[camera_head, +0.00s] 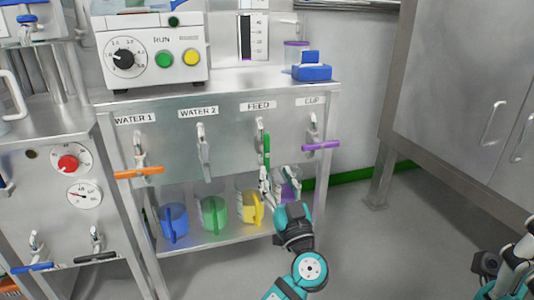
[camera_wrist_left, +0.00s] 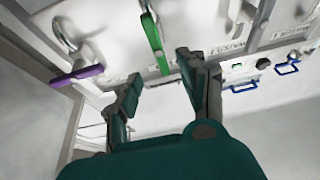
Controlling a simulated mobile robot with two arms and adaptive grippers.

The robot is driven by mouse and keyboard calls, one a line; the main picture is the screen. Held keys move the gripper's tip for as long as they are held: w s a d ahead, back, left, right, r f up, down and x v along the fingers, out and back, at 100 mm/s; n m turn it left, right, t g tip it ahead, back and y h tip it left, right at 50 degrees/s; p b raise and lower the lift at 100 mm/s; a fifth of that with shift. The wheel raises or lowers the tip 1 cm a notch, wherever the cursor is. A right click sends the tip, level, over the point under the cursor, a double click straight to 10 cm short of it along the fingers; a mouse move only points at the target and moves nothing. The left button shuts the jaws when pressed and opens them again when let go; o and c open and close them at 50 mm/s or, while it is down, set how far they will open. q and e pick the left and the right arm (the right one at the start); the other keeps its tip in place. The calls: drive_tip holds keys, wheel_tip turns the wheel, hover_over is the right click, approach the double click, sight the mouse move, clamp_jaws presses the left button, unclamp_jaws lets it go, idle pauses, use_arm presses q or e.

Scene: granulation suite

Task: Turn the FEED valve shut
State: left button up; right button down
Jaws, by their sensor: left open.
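The FEED valve (camera_head: 260,128) is on the steel panel under the FEED label (camera_head: 258,105). Its green lever (camera_head: 267,150) hangs about straight down. My left gripper (camera_head: 266,181) is just below the lever's lower end in the head view. In the left wrist view the green lever (camera_wrist_left: 155,40) reaches down between the fingertips of my left gripper (camera_wrist_left: 159,64). The two fingers are spread apart and nothing is clamped. I cannot tell whether either finger touches the lever. Part of my right arm's end (camera_head: 512,262) shows at the lower right edge, with its jaws unclear.
The purple CUP lever (camera_head: 321,146) lies crosswise right of FEED. The WATER 2 lever (camera_head: 205,157) hangs down, and the orange WATER 1 lever (camera_head: 139,173) lies crosswise. Blue (camera_head: 173,222), green (camera_head: 214,214) and yellow (camera_head: 249,209) jugs stand on the shelf below.

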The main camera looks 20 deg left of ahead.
sight(268, 152)
use_arm(q)
drive_tip(key=b+x, duration=0.1)
drive_tip(key=x, duration=0.7)
drive_tip(key=shift+w+a+r, duration=0.1)
drive_tip(key=shift+w+a, duration=0.15)
drive_tip(key=shift+w, duration=0.1)
clamp_jaws()
